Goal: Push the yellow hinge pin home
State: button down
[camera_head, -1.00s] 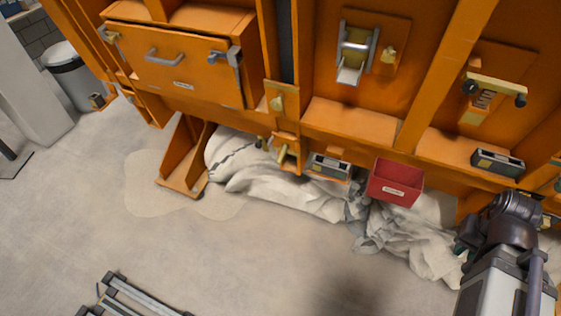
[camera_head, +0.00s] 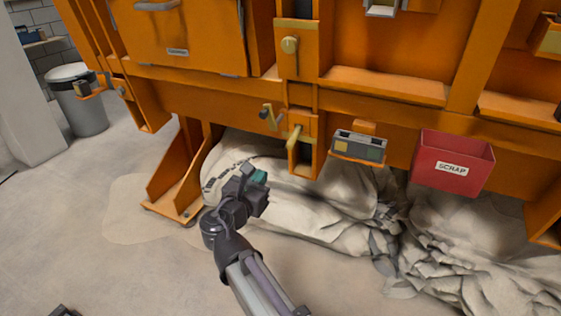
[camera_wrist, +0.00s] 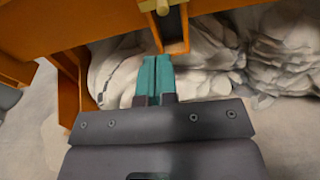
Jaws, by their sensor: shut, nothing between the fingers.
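The yellow hinge pin (camera_head: 294,137) sticks out at an angle from an orange bracket (camera_head: 303,160) low on the orange frame in the head view. In the wrist view the yellow pin (camera_wrist: 162,8) shows at the top edge, just above the bracket's lower part (camera_wrist: 178,47). My gripper (camera_head: 259,177) is shut and empty, its teal fingertips together. It is below and left of the pin in the head view, apart from it. In the wrist view the fingertips (camera_wrist: 157,58) point up at the bracket. How deep the pin sits is not clear.
A grey box (camera_head: 358,147) and a red scrap bin (camera_head: 453,163) hang right of the bracket. Crumpled pale sheeting (camera_head: 340,215) lies on the floor below. An orange foot bracket (camera_head: 178,180) stands at left.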

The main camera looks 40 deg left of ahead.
aim_at(288, 146)
jog(key=shift+n, duration=0.3)
jog(key=x, duration=1.4)
jog(key=shift+w+f, duration=0.1)
